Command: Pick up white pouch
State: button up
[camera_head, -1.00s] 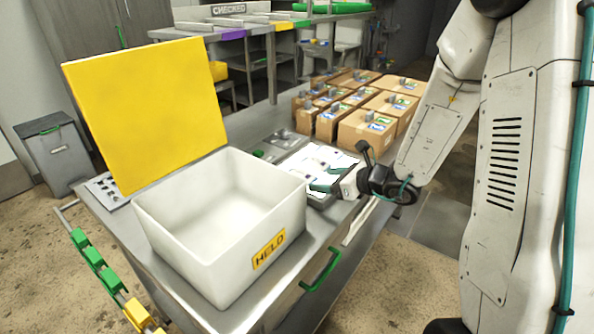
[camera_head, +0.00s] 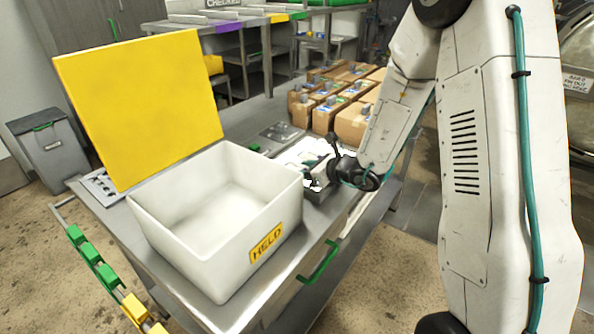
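White pouches (camera_head: 290,155) lie in a shallow grey tray on the steel table, to the right of the white bin. My gripper (camera_head: 312,170) is over the tray, at or just above the pouches.
An empty white bin (camera_head: 160,220) labelled HELD, with its yellow lid (camera_head: 140,105) raised, stands left of the tray. Several cardboard boxes (camera_head: 351,122) stand behind. A green handle (camera_head: 318,262) is on the steel table (camera_head: 262,115) front.

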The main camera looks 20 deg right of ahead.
aim_at(303, 168)
jog(key=c, duration=0.4)
jog(key=shift+o, duration=0.2)
jog(key=shift+r, duration=0.1)
notch_tip(303, 168, up, 10)
jog(key=shift+f, duration=0.2)
jog(key=shift+w+d+r, duration=0.15)
jog(key=shift+d, duration=0.05)
jog(key=w+d+f+m+t+h, duration=0.1)
jog(key=h, duration=0.1)
jog(key=w+d+f+m+h, duration=0.1)
jog(key=d+f+m, duration=0.1)
jog(key=shift+w+f+m+t+h, duration=0.15)
jog(key=shift+f+m+t+h, duration=0.15)
jog(key=shift+t+h, duration=0.1)
jog(key=shift+f, duration=0.3)
jog(key=shift+a+f, duration=0.3)
